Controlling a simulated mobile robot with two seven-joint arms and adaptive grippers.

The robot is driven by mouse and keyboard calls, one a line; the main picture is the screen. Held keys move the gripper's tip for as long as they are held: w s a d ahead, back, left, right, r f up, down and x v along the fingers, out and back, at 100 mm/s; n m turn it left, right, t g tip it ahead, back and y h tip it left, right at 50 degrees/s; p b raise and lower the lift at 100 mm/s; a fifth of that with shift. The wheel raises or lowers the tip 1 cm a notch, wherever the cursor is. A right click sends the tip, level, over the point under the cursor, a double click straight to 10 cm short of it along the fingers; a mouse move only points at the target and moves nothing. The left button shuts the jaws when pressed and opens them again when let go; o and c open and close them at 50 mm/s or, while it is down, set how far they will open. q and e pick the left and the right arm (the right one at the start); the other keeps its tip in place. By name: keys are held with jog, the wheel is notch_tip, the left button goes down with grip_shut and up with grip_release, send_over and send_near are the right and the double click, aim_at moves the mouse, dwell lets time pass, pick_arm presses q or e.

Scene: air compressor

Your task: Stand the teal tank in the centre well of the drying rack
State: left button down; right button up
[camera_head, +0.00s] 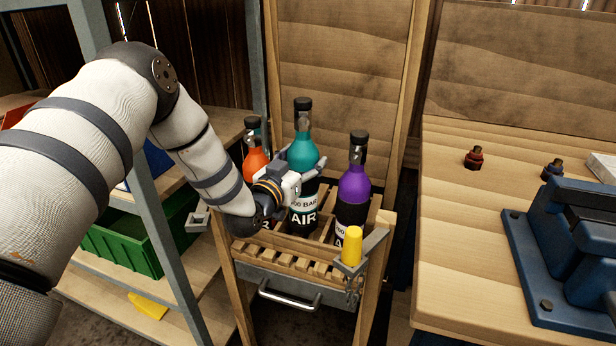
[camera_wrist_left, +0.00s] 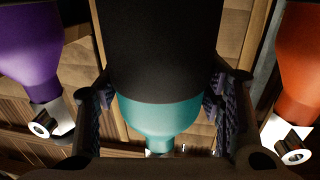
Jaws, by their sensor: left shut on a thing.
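The teal tank (camera_head: 304,154) stands upright at the centre of the wooden drying rack (camera_head: 293,260), between an orange tank (camera_head: 255,162) and a purple tank (camera_head: 354,187). Its lower black part with the AIR label is inside the rack frame; its base is hidden, so I cannot tell if it rests on the bottom. My left gripper (camera_head: 292,180) is shut on the teal tank near its shoulder. In the left wrist view the teal tank (camera_wrist_left: 160,115) is between both fingers, with the purple tank (camera_wrist_left: 28,50) at left and the orange tank (camera_wrist_left: 298,75) at right. My right gripper is not seen.
A yellow-handled item (camera_head: 351,246) hangs at the rack's front right corner. A workbench (camera_head: 460,250) with a blue vise (camera_head: 570,250) is at right. A metal shelf with a green crate (camera_head: 120,240) is at left. The neighbouring tanks leave little side room.

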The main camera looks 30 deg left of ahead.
pick_arm(q)
jog(key=shift+w+f+b, duration=0.1)
jog(key=shift+f+b, duration=0.35)
jog(key=shift+f, duration=1.95)
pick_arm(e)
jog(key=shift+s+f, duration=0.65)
pick_arm(q)
jog(key=shift+f, duration=0.15)
jog(key=shift+c, duration=2.3)
grip_release()
jog(key=shift+f, duration=0.15)
